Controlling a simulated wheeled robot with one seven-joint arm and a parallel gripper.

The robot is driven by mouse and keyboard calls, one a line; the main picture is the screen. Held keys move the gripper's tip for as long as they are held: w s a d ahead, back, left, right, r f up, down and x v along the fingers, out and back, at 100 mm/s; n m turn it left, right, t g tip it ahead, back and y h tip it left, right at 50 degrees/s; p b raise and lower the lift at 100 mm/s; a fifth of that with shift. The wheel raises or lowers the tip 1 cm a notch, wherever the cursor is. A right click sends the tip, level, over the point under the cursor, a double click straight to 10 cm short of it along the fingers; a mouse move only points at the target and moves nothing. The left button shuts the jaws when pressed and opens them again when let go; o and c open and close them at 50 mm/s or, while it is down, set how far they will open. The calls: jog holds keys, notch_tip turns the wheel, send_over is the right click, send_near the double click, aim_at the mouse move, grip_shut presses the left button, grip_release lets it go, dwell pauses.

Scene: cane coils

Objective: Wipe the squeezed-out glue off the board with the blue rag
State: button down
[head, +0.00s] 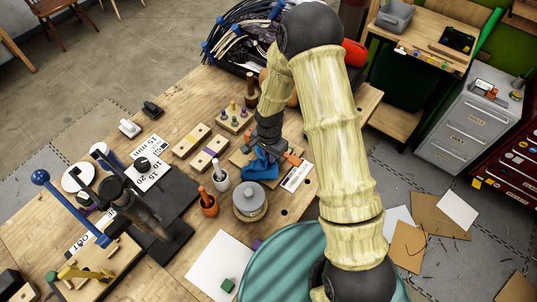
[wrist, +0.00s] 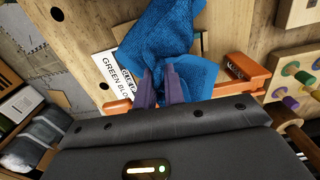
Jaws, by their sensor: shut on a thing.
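My gripper (wrist: 160,86) is shut on the blue rag (wrist: 158,40), which hangs bunched between and beyond the purple fingertips in the wrist view. In the head view the blue rag (head: 260,166) lies at the wooden board (head: 240,160), under my gripper (head: 266,148). Orange clamp parts (wrist: 243,66) stand on both sides of the rag. I cannot make out any glue; the rag and my gripper cover much of the board.
A printed card (wrist: 113,68) lies beside the rag. A black press (head: 150,215) stands at the left.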

jog(key=shift+d+r+p, duration=0.15)
jog(key=shift+r+p, duration=0.2)
jog(key=shift+p, duration=0.05)
jog(key=shift+w+r+p, duration=0.1)
jog(key=shift+p, duration=0.7)
